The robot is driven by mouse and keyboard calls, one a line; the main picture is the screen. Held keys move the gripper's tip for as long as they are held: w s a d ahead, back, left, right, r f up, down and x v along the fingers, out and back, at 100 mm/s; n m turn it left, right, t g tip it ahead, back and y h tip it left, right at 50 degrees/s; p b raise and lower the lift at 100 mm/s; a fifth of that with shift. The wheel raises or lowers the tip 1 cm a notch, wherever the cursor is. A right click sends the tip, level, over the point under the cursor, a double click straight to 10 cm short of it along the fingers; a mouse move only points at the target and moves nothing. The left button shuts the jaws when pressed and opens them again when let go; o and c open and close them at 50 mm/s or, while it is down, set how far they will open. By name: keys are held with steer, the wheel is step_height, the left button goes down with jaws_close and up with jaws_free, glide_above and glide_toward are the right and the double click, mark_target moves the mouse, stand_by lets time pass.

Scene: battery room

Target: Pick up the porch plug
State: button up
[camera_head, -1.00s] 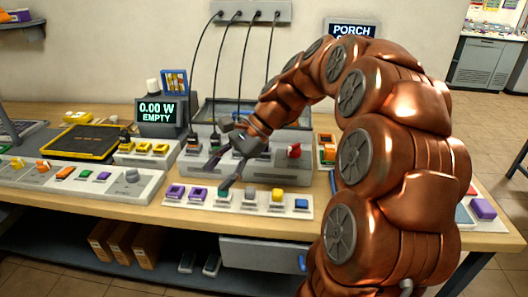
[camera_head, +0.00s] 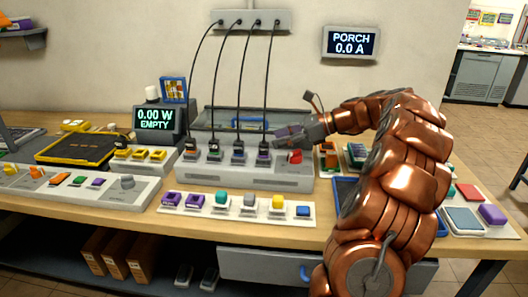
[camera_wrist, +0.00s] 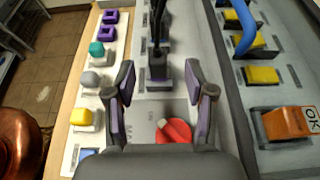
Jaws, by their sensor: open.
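Several black plugs on black cables stand upright in a row in the grey power strip (camera_head: 245,178). No readable label shows which is the porch plug. The rightmost plug (camera_head: 263,155) is nearest my gripper (camera_head: 279,134), which reaches in from the right. In the wrist view my gripper (camera_wrist: 160,74) is open and empty, its fingers spread to either side. That nearest plug (camera_wrist: 157,68) appears between the fingertips, a little ahead, and I cannot tell whether it touches them. The other plugs line up beyond it. A wall display (camera_head: 350,43) reads PORCH 0.0 A.
A red knob (camera_head: 295,157) sits on the strip's right end, close below my gripper in the wrist view (camera_wrist: 173,132). A white strip of coloured buttons (camera_head: 236,206) lies in front. A meter (camera_head: 157,118) reads 0.00 W EMPTY. The cables rise to a wall box (camera_head: 251,20).

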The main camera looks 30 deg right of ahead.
mark_target(266, 143)
steer(key=shift+x, duration=2.8)
steer(key=shift+s, duration=0.15)
jaws_close()
